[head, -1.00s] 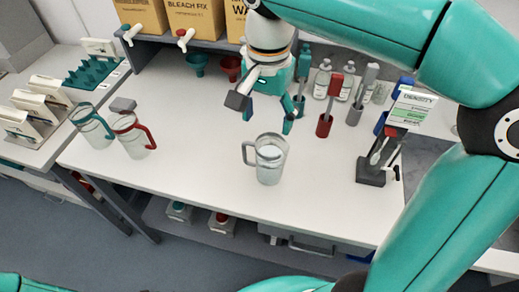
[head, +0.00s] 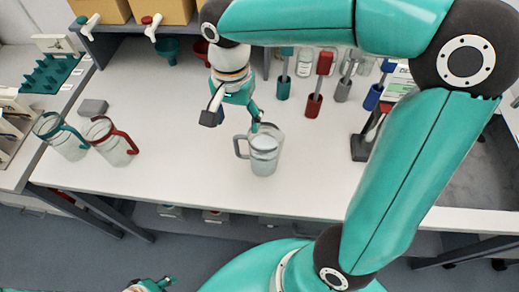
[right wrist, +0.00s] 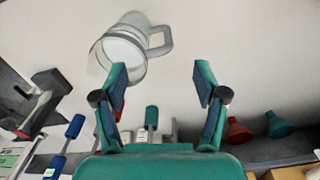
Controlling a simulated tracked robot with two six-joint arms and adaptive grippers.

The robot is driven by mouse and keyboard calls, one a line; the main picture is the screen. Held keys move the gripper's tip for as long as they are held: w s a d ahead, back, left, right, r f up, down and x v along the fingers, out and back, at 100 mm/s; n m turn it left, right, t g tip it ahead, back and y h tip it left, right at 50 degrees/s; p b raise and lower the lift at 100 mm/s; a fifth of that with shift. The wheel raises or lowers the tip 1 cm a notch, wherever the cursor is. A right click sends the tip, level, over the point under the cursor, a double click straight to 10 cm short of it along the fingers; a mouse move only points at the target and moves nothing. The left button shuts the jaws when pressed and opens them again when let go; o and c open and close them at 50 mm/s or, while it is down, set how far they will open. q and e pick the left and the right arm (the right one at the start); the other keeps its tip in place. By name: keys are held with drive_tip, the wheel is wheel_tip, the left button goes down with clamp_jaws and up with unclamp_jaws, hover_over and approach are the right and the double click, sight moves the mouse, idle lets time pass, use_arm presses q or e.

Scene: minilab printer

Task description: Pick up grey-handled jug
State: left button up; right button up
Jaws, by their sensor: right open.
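The grey-handled jug (head: 264,158) is clear, holds pale liquid and stands upright on the white table, its handle on the left. It also shows in the right wrist view (right wrist: 122,48), just beyond the fingertips. My right gripper (head: 238,120) is open and empty, just behind the jug and slightly left of it. In the right wrist view the gripper (right wrist: 160,80) has its fingers spread, with the jug's rim near one fingertip; I cannot tell if they touch. My left gripper (head: 152,285) shows only partly at the bottom edge.
A teal-handled jug (head: 66,143) and a red-handled jug (head: 113,150) stand at the left, beside a small grey block (head: 93,107). Several coloured-handled tools, including a red one (head: 318,85), stand behind to the right. The table in front of the jug is clear.

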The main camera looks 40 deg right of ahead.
sight(240, 136)
drive_tip(key=shift+d+f+p, duration=0.1)
drive_tip(key=shift+f+p, duration=0.5)
drive_tip(key=shift+f, duration=3.1)
clamp_jaws()
